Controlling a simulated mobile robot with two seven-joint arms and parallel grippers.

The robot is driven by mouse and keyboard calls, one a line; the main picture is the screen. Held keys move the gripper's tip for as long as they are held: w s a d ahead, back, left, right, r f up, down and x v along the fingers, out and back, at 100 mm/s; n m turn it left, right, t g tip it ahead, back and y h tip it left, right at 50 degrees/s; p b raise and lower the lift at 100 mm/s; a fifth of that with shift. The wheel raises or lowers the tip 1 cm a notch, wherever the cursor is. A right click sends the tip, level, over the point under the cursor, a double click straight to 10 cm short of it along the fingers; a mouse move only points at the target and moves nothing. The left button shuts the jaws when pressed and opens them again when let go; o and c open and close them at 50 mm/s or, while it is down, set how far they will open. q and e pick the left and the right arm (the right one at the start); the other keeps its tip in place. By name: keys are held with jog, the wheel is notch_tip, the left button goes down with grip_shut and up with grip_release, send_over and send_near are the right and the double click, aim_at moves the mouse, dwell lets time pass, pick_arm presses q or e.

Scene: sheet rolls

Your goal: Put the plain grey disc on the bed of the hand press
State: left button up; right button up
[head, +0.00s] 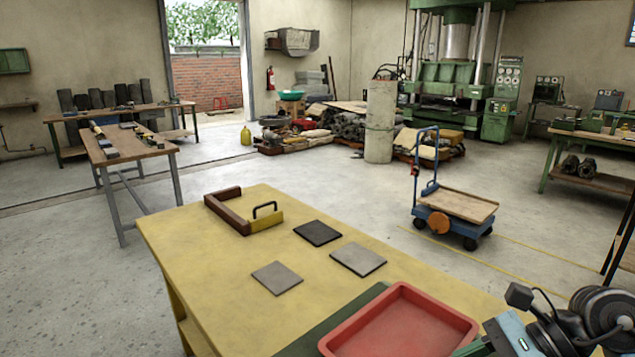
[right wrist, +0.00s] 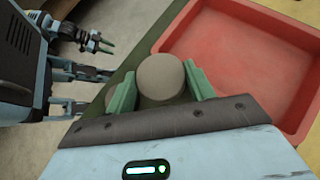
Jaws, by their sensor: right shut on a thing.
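The plain grey disc (right wrist: 160,75) shows in the right wrist view as a round, smooth, grey-brown piece. My right gripper (right wrist: 160,82) is shut on it, with one green finger on each side. The disc is beside the red tray, in front of the green strip; I cannot tell whether it touches anything below. In the head view my right arm comes in at the bottom right corner, and its fingertips and the disc are out of sight. I make out no hand press in either view.
The yellow table (head: 215,290) holds the red tray (head: 405,300) on a green mat (head: 320,338), several flat dark and grey plates (head: 318,233), and a brown and yellow corner piece (head: 228,208) with a black handle. A blue cart (head: 455,205) and a large green press (head: 450,75) stand beyond.

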jog(key=m+t+p, duration=0.2)
jog(key=shift+s+m, duration=0.15)
jog(key=shift+m, duration=0.15)
jog(key=shift+s+d+r+m+t+h+p, duration=0.1)
jog(key=shift+d+m+t+h+p, duration=0.05)
jog(key=shift+m+t+h+p, duration=0.35)
jog(key=shift+s+d+r+m+t+h+p, duration=0.15)
jog(key=shift+d+r+m+t+p, duration=0.1)
jog(key=shift+m+t+p, duration=0.2)
jog(key=shift+s+d+r+m+t+h+p, duration=0.1)
jog(key=shift+d+m+t+h+p, duration=0.1)
jog(key=shift+m+t+p, duration=0.25)
pick_arm(q)
jog(key=w+r+t, duration=0.1)
jog(key=w+r, duration=0.3)
jog(key=r, duration=0.2)
jog(key=shift+a+r, duration=0.35)
jog(key=shift+r, duration=0.05)
pick_arm(e)
jog(key=shift+d+m+t, duration=0.25)
jog(key=shift+m+t, duration=0.15)
jog(key=shift+m, duration=0.2)
pick_arm(q)
jog(key=shift+s, duration=0.1)
jog(key=shift+d, duration=0.15)
jog(key=shift+a, duration=0.2)
jog(key=shift+d, duration=0.2)
pick_arm(e)
jog(key=shift+a, duration=0.1)
